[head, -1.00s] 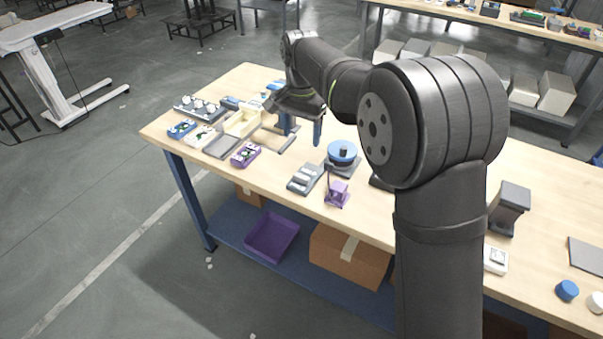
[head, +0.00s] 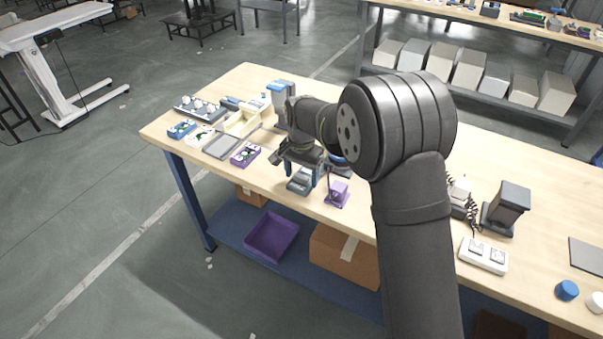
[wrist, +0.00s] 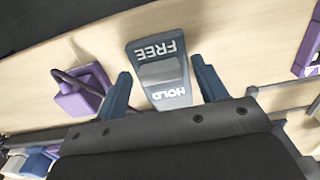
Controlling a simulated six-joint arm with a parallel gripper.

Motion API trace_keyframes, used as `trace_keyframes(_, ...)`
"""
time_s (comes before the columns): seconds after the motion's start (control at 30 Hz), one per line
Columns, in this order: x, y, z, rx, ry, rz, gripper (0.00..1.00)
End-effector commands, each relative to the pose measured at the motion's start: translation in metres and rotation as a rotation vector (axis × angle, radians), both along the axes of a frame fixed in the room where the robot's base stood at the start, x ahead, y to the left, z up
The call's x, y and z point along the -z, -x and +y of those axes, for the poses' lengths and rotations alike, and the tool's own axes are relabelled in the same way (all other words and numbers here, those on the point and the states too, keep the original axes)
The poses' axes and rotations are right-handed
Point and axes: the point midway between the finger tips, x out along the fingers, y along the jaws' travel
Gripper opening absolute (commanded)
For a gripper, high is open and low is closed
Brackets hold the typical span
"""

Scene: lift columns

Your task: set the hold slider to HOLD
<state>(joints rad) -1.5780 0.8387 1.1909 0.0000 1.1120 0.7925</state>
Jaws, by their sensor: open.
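The hold slider (wrist: 161,72) is a dark grey plate with a lighter grey raised block between the words FREE and HOLD. In the wrist view FREE is at the far end and HOLD at the end nearer my gripper; both words are readable. My gripper (wrist: 160,67) is open, with one blue finger on each side of the plate, and nothing between them is gripped. I cannot tell the fingers' height above the plate. In the head view my gripper (head: 303,172) is over the slider (head: 299,184), partly hiding it.
A purple block with a post (head: 337,195) stands close beside the slider, near the table's front edge. A purple box (head: 245,154) and a grey plate (head: 221,146) lie to the left. A blue round part behind is mostly hidden by my arm.

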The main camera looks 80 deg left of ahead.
Motion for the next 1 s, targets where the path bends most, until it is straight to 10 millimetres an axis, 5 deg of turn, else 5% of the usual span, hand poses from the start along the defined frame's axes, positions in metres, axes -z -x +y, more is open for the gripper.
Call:
trace_keyframes(0.13,0.000,0.000,0.000,0.000,0.000,0.000,0.64)
trace_keyframes(0.43,-0.001,0.000,0.000,0.000,0.000,0.000,0.05)
trace_keyframes(1.0,-0.001,-0.023,0.023,0.000,-0.005,-0.002,0.03)
